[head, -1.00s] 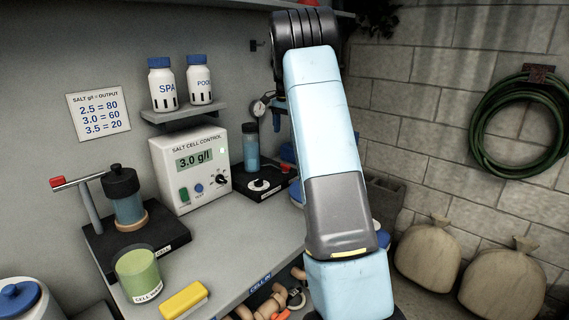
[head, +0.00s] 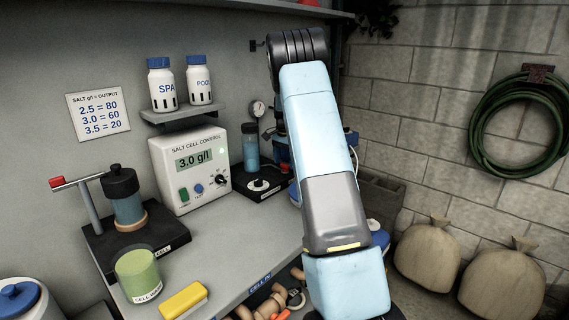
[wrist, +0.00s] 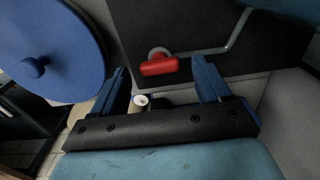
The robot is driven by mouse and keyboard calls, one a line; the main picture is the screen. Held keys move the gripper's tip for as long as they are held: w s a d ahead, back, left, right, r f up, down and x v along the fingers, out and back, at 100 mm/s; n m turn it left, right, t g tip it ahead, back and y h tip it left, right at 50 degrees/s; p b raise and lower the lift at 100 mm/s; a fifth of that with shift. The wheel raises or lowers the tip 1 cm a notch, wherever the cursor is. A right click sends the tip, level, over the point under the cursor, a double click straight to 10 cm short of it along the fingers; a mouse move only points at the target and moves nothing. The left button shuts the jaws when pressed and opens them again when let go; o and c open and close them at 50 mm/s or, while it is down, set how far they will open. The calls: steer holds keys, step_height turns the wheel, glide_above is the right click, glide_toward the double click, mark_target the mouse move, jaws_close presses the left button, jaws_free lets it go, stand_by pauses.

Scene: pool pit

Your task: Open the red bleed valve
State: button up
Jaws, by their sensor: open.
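A short red handle (wrist: 160,66) shows in the wrist view on a grey fitting at the edge of a dark panel, beside a bent grey pipe. It appears to be the red bleed valve. My gripper (wrist: 158,78) has two blue fingers spread apart, with the red handle framed between them in the picture. I see no contact, and the depth gap is hard to judge. In the head view my arm hides most of the gripper and I cannot make out this handle.
A large blue round lid (wrist: 72,62) is close beside the left finger. A small white-topped item (wrist: 141,100) shows between the fingers. On the bench are the salt cell control box (head: 190,170) and a stand with a red-tipped lever (head: 57,182). Sacks (head: 427,255) lie right.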

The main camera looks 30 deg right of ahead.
steer(key=shift+f, duration=0.55)
steer(key=shift+c, duration=0.4)
steer(key=c, duration=0.9)
steer(key=shift+a, duration=0.15)
steer(key=shift+c, duration=0.4)
